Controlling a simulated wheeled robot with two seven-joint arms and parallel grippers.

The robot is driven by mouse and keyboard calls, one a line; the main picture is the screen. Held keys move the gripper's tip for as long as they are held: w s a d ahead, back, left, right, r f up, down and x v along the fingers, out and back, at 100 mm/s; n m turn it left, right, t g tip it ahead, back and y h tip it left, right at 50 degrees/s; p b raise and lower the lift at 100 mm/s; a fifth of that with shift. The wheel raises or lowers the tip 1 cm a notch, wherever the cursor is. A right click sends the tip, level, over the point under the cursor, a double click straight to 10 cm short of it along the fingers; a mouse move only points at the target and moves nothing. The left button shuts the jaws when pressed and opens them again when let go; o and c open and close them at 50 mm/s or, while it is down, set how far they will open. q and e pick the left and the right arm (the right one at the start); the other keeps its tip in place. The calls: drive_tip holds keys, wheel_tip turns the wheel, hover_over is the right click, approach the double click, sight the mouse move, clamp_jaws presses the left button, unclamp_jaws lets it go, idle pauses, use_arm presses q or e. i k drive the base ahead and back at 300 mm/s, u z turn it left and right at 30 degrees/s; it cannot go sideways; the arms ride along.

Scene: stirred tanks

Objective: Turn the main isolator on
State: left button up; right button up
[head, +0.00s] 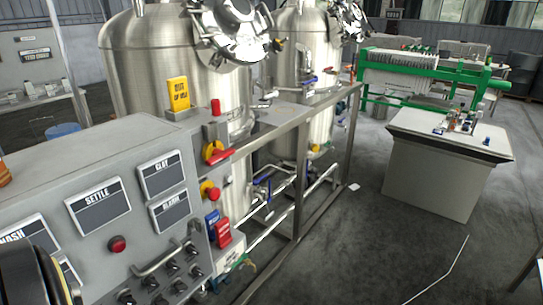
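A grey control panel (122,212) fills the lower left. On its right end is a round yellow disc with a red knob, a rotary switch (209,190). Above it, by the steel rail, is a yellow disc with a red handle (215,153), the handle lying roughly level. No label marks either as the main isolator, and I cannot read an on or off position. A blue tag (212,223) and a red tag (223,234) sit below the rotary switch. Neither of my grippers is in view.
A yellow sign (178,94) stands on the ledge. Steel tanks (158,62) stand behind a metal frame (300,180). The panel has a red button (117,244) and several black knobs. A dark rounded part cuts into the lower left corner. A white-topped bench (452,139) stands right; grey floor lies between.

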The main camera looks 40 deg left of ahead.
sight(213, 153)
drive_tip(key=i, duration=1.45)
drive_tip(key=u, duration=2.7)
